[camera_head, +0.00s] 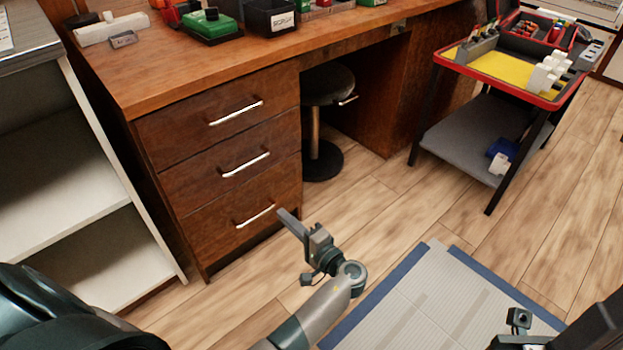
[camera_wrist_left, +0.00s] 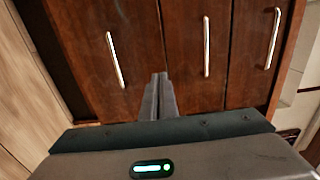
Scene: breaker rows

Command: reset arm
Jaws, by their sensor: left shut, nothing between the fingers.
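My left gripper (camera_head: 290,222) is in front of the wooden desk's drawers, near the lowest drawer. In the left wrist view its two fingers (camera_wrist_left: 159,92) are together with nothing between them, pointing at the drawer fronts. The desk (camera_head: 215,150) has three drawers with silver handles, all shut. The lowest handle (camera_head: 255,216) is just left of the fingertips in the head view; I see no contact. Part of my right arm shows at the lower right of the head view, but I cannot make out its fingers.
A black stool (camera_head: 327,85) stands under the desk. A cart with a red-rimmed yellow tray (camera_head: 502,66) is at the right. A white shelf unit (camera_head: 75,200) stands at the left. A grey mat with blue edges (camera_head: 425,300) lies on the floor, with open floor around it.

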